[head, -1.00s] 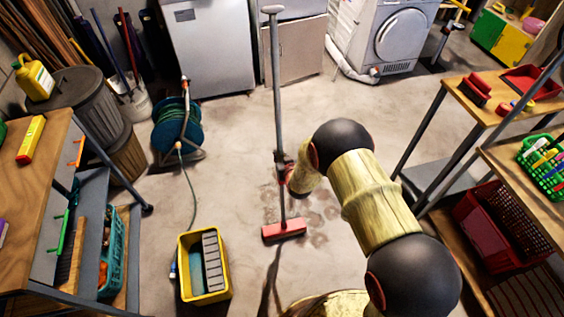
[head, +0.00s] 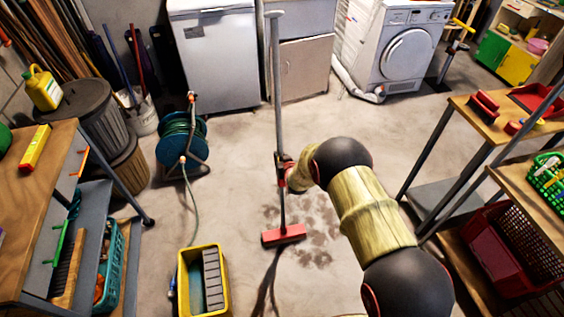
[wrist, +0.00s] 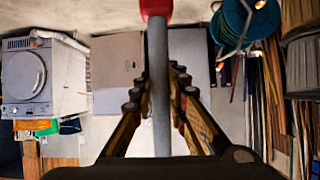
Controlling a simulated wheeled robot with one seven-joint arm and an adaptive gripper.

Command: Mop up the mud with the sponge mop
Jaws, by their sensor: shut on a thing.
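The sponge mop (head: 279,120) stands nearly upright in the head view, with a grey pole and a red head (head: 284,235) low over the floor. The mud (head: 312,230) is a set of dark wet patches on the concrete, around and to the right of the mop head. Whether the head touches the floor is hard to tell. In the wrist view the pole (wrist: 159,90) runs between my fingers (wrist: 160,92), with part of the red head at the top.
A yellow bucket (head: 184,290) with a grey wringer stands left of the mop head. A hose reel (head: 181,140) with its hose is behind it. Shelved benches stand left (head: 50,190) and right (head: 468,112). A dryer (head: 405,50) and cabinets line the back.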

